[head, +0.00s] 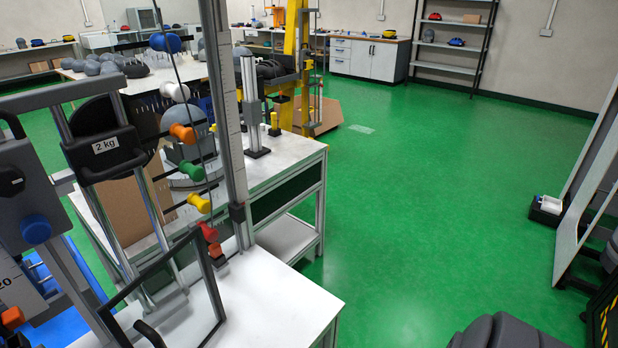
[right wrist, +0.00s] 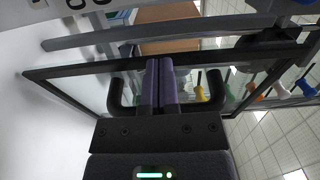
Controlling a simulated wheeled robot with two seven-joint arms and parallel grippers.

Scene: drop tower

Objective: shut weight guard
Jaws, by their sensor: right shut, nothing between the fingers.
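The weight guard (head: 208,280) is a clear panel in a black frame. In the head view it stands at an angle low in front of the drop tower, with a black handle (head: 148,334) at the picture's bottom edge. The 2 kg weight (head: 105,150) is a dark block higher up between the rails. In the right wrist view the guard's frame (right wrist: 62,92) crosses the picture. My right gripper (right wrist: 163,82) is shut and empty, its purple fingers in front of the guard between the ends of the handle (right wrist: 115,95). I cannot tell whether they touch it. My left gripper is not in view.
A white workbench (head: 265,310) lies right of the guard, with another bench behind. Green floor (head: 420,200) is clear to the right.

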